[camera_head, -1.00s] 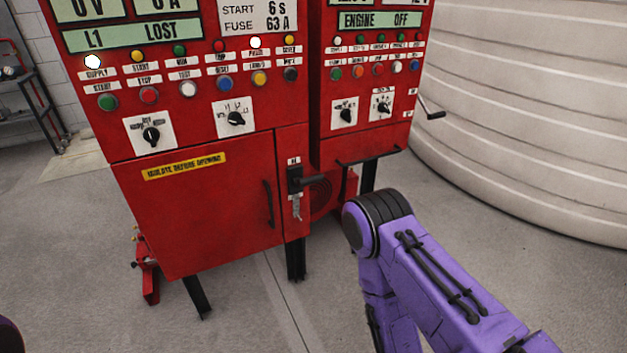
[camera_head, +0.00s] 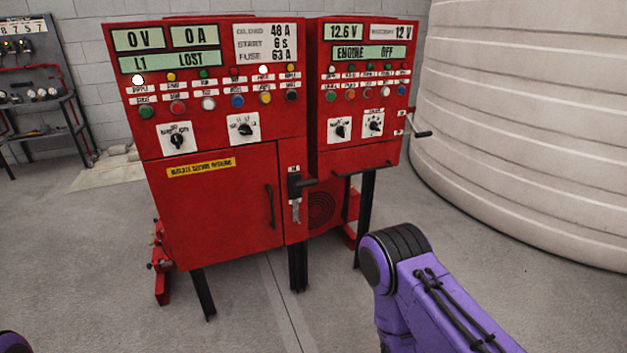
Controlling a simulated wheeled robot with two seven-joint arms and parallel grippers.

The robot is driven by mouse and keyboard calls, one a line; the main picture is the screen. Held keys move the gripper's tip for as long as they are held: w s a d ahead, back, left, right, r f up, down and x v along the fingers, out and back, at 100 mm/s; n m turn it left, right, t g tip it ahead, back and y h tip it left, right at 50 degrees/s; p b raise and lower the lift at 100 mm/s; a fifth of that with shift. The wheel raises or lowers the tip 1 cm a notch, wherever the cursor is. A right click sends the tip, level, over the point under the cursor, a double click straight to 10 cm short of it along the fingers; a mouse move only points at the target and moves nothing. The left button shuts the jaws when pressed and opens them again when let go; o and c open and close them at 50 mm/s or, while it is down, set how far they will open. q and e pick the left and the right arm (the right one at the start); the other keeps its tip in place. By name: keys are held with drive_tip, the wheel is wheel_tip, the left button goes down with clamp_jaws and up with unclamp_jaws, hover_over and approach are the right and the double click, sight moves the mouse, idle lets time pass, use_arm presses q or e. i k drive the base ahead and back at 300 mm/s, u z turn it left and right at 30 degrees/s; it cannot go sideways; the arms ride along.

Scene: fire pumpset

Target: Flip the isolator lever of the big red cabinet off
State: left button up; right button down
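The big red cabinet (camera_head: 225,215) stands on black legs left of the middle, with its displays reading "0 V", "0 A" and "L1 LOST". Its isolator (camera_head: 295,185) is a black switch on the narrow strip right of the door. The black lever (camera_head: 305,183) points to the right, roughly level. A grey metal piece hangs just below it. The door has a black vertical handle (camera_head: 270,207). My purple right arm is at the lower right, apart from the cabinet, with its gripper out of view. My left gripper is also out of view.
A smaller red cabinet (camera_head: 358,150) stands close on the right, with a side crank (camera_head: 422,134). A large ribbed cream tank (camera_head: 530,130) fills the right. A dark rack (camera_head: 40,100) stands at the far left. The grey floor in front of the cabinets is clear.

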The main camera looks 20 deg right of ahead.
sight(297, 185)
drive_tip(key=u, duration=0.8)
drive_tip(key=i, duration=0.65)
drive_tip(key=z, duration=0.25)
